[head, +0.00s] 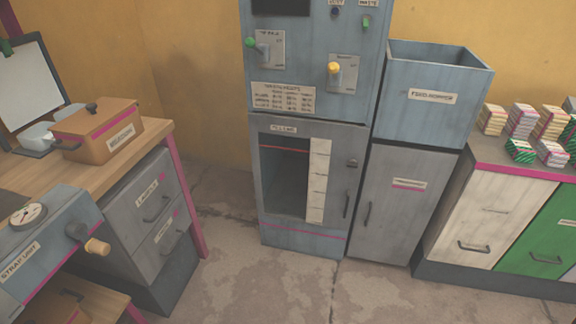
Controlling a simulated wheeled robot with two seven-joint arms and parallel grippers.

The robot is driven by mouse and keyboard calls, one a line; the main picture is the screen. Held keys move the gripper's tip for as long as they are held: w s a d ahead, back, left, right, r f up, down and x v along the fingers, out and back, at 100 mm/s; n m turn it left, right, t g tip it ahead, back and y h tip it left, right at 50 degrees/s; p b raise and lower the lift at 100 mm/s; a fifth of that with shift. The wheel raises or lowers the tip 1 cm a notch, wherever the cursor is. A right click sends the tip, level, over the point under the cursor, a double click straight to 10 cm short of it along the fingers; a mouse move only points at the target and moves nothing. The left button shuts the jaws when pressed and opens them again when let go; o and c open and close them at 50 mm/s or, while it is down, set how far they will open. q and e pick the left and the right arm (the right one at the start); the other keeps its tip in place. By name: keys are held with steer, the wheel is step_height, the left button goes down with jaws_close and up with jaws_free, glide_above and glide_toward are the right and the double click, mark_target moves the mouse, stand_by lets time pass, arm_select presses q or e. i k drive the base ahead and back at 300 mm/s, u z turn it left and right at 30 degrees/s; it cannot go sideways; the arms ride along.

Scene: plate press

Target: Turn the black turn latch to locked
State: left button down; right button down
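A small black turn latch (352,162) sits near the right edge of the grey lower door (350,140) of the tall press cabinet. It is too small in the head view to tell whether it stands at locked. A dark vertical handle (346,206) is below it on the same door. The door looks closed, with a dark window and a pale ruled strip (318,180). Neither of my grippers is in the head view.
Above are a green-knobbed lever (251,42) and a yellow-knobbed lever (334,67). An open blue-grey hopper (432,100) tops a grey cabinet (398,205) at right. A wooden desk (90,178) with a strap unit (45,245) stands left. The floor (260,285) in front is clear.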

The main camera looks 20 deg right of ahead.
mark_target(352, 163)
steer(key=z, duration=1.25)
